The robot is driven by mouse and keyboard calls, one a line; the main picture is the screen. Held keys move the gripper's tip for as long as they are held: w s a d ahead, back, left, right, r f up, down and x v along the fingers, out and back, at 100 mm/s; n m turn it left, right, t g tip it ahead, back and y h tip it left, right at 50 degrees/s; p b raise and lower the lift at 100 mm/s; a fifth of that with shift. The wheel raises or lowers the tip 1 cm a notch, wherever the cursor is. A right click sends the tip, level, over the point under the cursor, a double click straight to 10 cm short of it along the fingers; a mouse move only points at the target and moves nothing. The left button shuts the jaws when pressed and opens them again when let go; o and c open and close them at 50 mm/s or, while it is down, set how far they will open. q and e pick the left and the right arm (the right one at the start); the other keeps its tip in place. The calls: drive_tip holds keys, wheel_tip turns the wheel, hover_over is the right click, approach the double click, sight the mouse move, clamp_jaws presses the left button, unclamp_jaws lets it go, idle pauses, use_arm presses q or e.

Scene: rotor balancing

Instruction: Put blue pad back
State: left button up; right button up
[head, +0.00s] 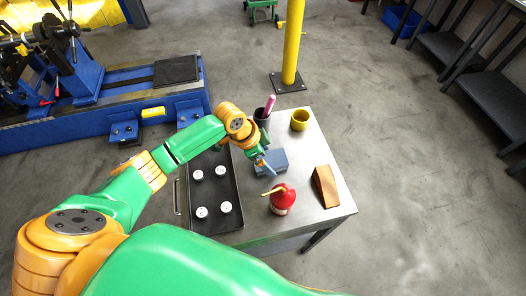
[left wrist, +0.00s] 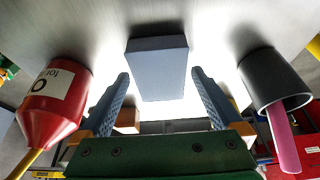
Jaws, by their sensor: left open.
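The blue pad (head: 273,164) is a grey-blue block lying on the metal table, right of the black tray. It also shows in the left wrist view (left wrist: 158,72), ahead of and between my fingers. My left gripper (head: 264,160) is open at the pad in the head view and covers part of it. In the left wrist view the two fingers of my left gripper (left wrist: 160,80) stand apart on either side of the pad, with gaps on both sides. I cannot tell how high the fingertips are above the table. My right gripper is not in view.
The black tray (head: 213,225) holds several white round pieces. A red bottle (head: 283,198) with a yellow spout and a brown wedge (head: 325,186) stand nearby. A dark cup (head: 262,116) with a pink stick and a yellow cup (head: 299,120) stand at the back of the table.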

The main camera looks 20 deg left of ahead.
use_arm(q)
drive_tip(key=v, duration=1.1)
drive_tip(key=shift+a+r+p, duration=0.15)
drive_tip(key=shift+r+p, duration=0.1)
drive_tip(key=shift+p, duration=0.05)
drive_tip(key=shift+s, duration=0.1)
drive_tip(key=shift+s, duration=0.1)
